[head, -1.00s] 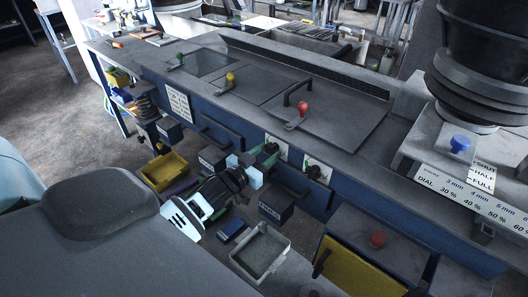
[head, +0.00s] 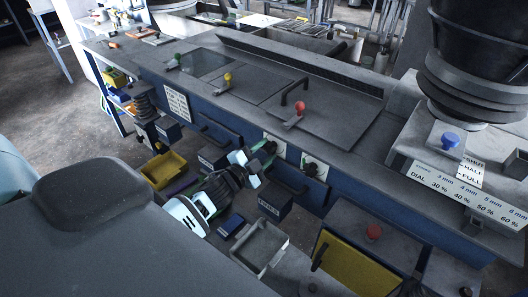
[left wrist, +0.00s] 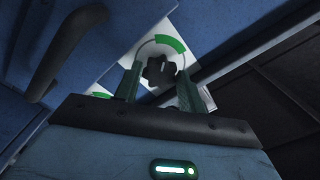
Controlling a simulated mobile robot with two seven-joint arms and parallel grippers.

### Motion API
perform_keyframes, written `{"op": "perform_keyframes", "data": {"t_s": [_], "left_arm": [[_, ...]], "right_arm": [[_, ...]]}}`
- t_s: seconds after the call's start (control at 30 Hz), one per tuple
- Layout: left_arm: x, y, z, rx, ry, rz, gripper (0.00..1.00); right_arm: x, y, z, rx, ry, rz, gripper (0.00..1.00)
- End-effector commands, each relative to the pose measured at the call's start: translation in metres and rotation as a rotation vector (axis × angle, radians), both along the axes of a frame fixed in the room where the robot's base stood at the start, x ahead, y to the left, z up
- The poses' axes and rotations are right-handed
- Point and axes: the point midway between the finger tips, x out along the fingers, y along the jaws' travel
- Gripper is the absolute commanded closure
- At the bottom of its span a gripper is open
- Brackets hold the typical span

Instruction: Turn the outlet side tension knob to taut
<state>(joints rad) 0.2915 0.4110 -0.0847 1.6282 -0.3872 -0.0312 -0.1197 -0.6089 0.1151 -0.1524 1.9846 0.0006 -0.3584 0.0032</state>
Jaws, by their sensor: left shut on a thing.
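Two dark tension knobs sit on white dial plates on the blue front of the machine. The right-hand knob (head: 311,168) is free. My left gripper (head: 266,150) reaches the left-hand knob, which its fingers mostly hide in the head view. In the left wrist view this black knob (left wrist: 160,71) stands between my two green-grey fingers, in front of a white dial plate (left wrist: 143,45) with a green arc at its upper right. The gripper is shut on the knob. I cannot tell the knob's exact setting. My right gripper is not in view.
A dark handle (left wrist: 66,48) stands out from the blue panel near the gripper. Below the machine are a yellow bin (head: 163,168), a grey tray (head: 262,248) and a dark labelled box (head: 272,206).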

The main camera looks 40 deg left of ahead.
Motion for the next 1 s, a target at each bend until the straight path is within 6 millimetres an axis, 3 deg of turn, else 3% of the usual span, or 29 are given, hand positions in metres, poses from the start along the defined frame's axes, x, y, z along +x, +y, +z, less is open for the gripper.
{"op": "perform_keyframes", "data": {"t_s": [0.4,0.97,1.0], "left_arm": [[0.0006,-0.0001,0.0023,0.193,-0.019,-0.001,0.83],[0.0006,-0.0001,0.0022,0.218,-0.021,-0.001,0.83],[0.0006,-0.0001,0.0022,0.218,-0.021,-0.001,0.56]], "right_arm": [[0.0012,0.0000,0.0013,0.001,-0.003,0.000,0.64],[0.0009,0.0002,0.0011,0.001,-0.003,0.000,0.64],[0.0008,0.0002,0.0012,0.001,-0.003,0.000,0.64]]}}
